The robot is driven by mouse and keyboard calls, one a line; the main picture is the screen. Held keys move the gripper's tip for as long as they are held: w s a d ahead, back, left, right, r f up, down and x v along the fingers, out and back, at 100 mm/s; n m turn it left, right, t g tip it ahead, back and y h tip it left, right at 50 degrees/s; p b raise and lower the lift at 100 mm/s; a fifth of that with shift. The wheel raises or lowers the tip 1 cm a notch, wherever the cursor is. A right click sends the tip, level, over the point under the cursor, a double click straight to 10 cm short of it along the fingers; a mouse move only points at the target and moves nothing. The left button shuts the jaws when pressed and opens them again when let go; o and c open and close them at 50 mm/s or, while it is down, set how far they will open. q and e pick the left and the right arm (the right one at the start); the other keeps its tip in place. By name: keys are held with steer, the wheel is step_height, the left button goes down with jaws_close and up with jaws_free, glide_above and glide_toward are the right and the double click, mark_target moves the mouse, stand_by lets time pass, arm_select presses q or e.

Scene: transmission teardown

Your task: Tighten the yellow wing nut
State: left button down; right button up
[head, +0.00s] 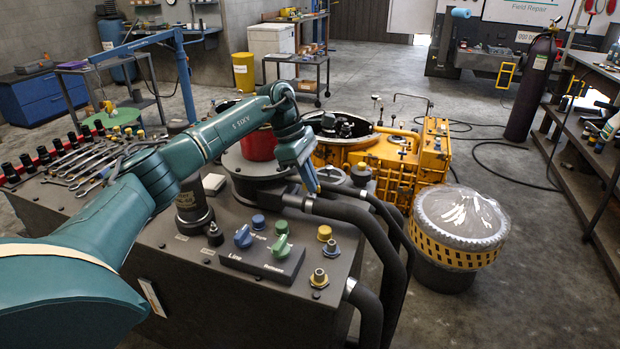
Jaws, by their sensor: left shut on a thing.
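My left gripper (311,184) points down above the dark bench top, near the black hoses and in front of the red canister. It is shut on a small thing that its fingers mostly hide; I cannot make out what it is. I cannot clearly tell a yellow wing nut in this view. A round yellow cap (324,233) and yellow-based fittings (330,248) (318,279) stand on the bench to the right of the control block, below the gripper in the picture and apart from it. My right gripper is not in view.
The control block (262,262) carries a blue knob (243,236) and a green knob (280,246). Thick black hoses (375,235) curve over the bench's right edge. A red canister (259,142) stands behind. Wrenches (95,160) lie at the left. A yellow machine (400,160) stands beyond.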

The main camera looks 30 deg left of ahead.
arm_select(q)
steer(key=shift+r, duration=0.1)
stand_by(0.3)
steer(key=c, duration=1.6)
jaws_free()
steer(key=v, duration=1.3)
